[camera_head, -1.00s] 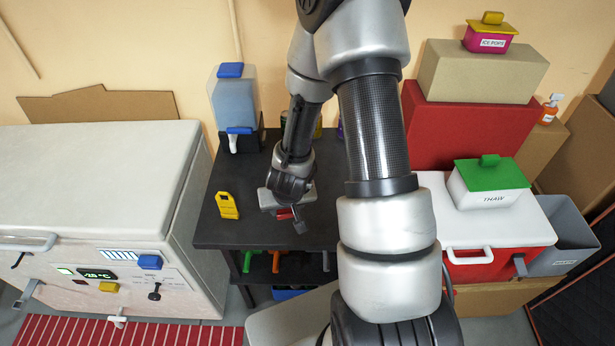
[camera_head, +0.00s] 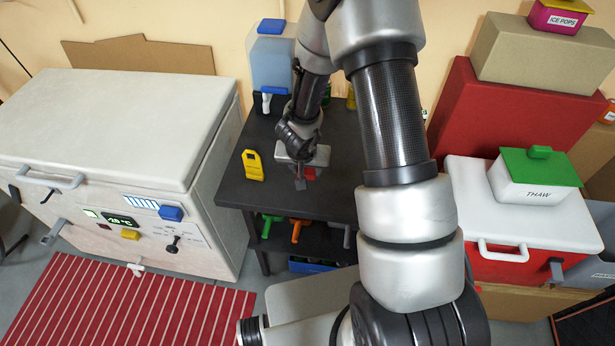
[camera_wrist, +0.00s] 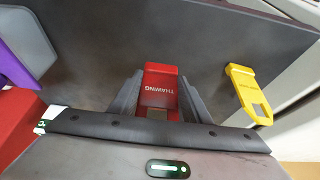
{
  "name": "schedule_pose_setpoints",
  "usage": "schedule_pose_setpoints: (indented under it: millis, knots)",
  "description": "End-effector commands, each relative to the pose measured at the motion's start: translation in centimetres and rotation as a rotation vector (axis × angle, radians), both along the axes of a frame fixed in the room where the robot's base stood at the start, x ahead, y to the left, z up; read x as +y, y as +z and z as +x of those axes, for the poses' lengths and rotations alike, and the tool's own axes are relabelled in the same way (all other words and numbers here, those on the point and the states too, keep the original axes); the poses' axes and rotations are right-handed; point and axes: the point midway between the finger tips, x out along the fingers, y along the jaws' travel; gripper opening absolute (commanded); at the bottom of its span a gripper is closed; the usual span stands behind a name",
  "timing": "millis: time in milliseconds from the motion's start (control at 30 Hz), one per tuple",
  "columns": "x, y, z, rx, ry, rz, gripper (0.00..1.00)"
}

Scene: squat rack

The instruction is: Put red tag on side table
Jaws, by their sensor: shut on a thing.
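A little red of the tag (camera_head: 310,173) shows beside the fingers in the head view. Whether the tag touches the tabletop, I cannot tell. A yellow tag (camera_head: 254,166) stands on the table left of my gripper; it is on the right in the wrist view (camera_wrist: 246,92).
A blue-lidded water dispenser (camera_head: 272,58) stands at the table's back left. A white chest freezer (camera_head: 130,130) is close on the left. A red cooler (camera_head: 510,262) bearing a THAW box (camera_head: 533,182) is on the right.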

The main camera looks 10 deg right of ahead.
Motion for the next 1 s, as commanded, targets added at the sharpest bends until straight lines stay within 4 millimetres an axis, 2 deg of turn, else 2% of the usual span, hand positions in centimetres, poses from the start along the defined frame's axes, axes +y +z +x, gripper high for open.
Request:
schedule_pose_setpoints:
  millis: [33, 167, 567, 600, 700, 1000]
  knots:
    - [-0.1, -1.2, -0.1, 0.003, -0.002, 0.001, 0.24]
    - [-0.1, -3.0, -0.1, 0.003, -0.003, 0.0, 0.24]
    - [0.0, -3.4, 0.0, 0.001, 0.0, 0.0, 0.24]
    - [0.0, -3.3, 0.0, 0.0, 0.0, -0.001, 0.48]
    - [0.0, -3.3, 0.0, 0.001, 0.0, 0.0, 0.62]
    - [0.0, -3.0, 0.0, 0.0, -0.001, 0.0, 0.62]
